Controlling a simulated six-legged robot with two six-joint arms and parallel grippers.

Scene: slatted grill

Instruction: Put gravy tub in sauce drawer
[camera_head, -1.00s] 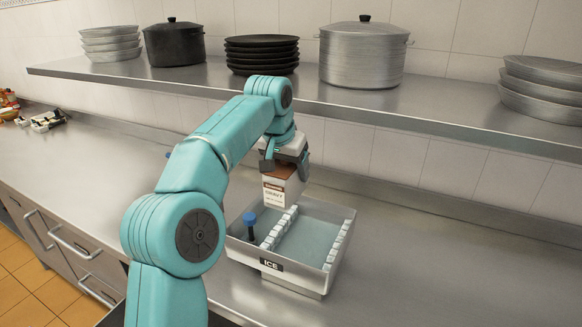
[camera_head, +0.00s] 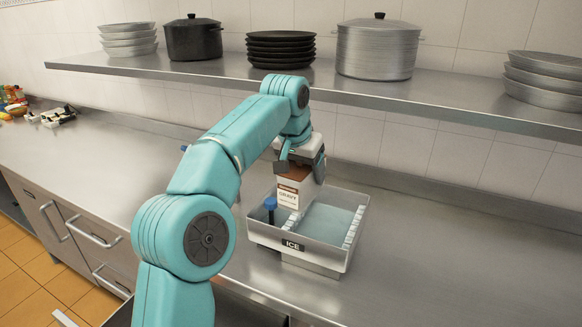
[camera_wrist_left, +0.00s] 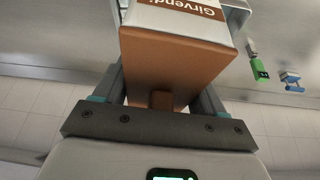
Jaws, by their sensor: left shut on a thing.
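In the left wrist view the tub's brown face (camera_wrist_left: 170,68) sits between both fingers. Drawer fronts with bar handles (camera_head: 93,234) line the counter at lower left; none is readable as the sauce drawer. My right gripper is not in view.
The metal ICE bin (camera_head: 325,257) with white cubes along its edges stands on the counter, a blue-topped item (camera_head: 270,204) at its left. A shelf (camera_head: 440,92) with pots and plates runs above. Small items (camera_head: 52,117) lie far left. Counter right of the bin is clear.

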